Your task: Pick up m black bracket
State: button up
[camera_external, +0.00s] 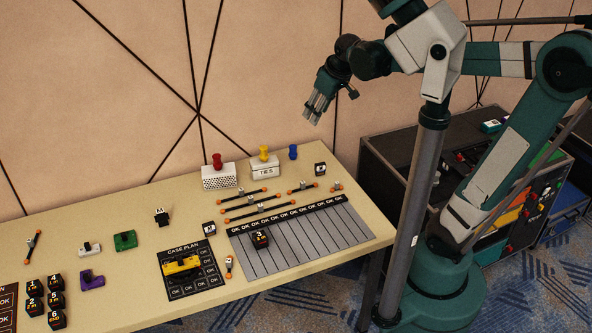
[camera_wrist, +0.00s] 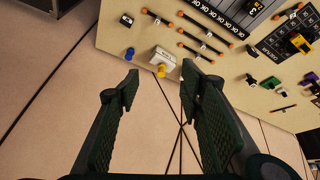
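Near the bracket are green (camera_external: 125,240), white (camera_external: 90,249) and purple (camera_external: 91,281) pieces. A yellow piece (camera_external: 182,266) lies on the case plan board (camera_external: 205,278). White boxes with coloured knobs (camera_external: 218,177) stand at the back. The table around the bracket is clear.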

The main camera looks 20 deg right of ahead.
jog(key=w+a+f+n+g, duration=0.1)
jog(key=w+a+n, duration=0.1)
jog(key=w+a, duration=0.4)
jog(key=w+a+f+n, duration=0.15)
jog(key=w+a, duration=0.25)
jog(key=a, duration=0.4)
jog(key=n+g+h, duration=0.1)
jog(key=n+g, duration=0.3)
jog(key=n, duration=0.5)
send_over(160, 211)
jog(key=f, duration=2.7)
jog(key=shift+w+d+f, duration=0.1)
jog(key=shift+d+f, duration=0.1)
jog(key=shift+d, duration=0.05)
jog(key=shift+a+f, duration=0.2)
jog(key=shift+f, duration=1.25)
jog(key=shift+f, duration=0.1)
